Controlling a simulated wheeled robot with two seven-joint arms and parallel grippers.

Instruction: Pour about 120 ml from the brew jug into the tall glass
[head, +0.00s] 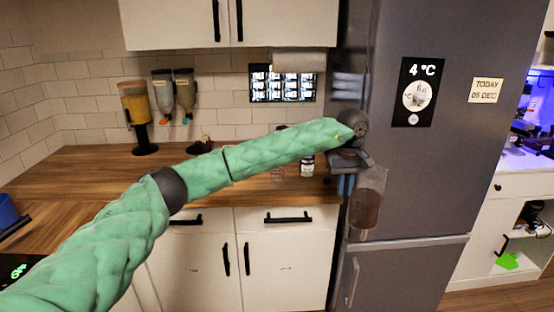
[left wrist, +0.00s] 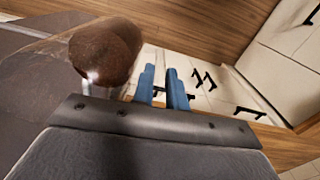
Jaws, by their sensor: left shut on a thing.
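The brew jug (head: 367,203) is see-through with brown liquid in its lower part. It hangs in the air in front of the fridge, just past the counter's right end, and looks slightly tilted. My left gripper (head: 345,185) is at its left side, blue fingers pointing down, shut on the jug; the grip itself is hard to see. In the left wrist view the jug (left wrist: 104,52) fills the upper left, beside the blue fingers (left wrist: 164,88). I cannot make out the tall glass; my left arm covers part of the counter. My right gripper is not in view.
The wooden counter (head: 110,170) has open room at left. A small jar (head: 307,167) stands near its right end, close under my arm. The grey fridge (head: 430,180) bounds the right.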

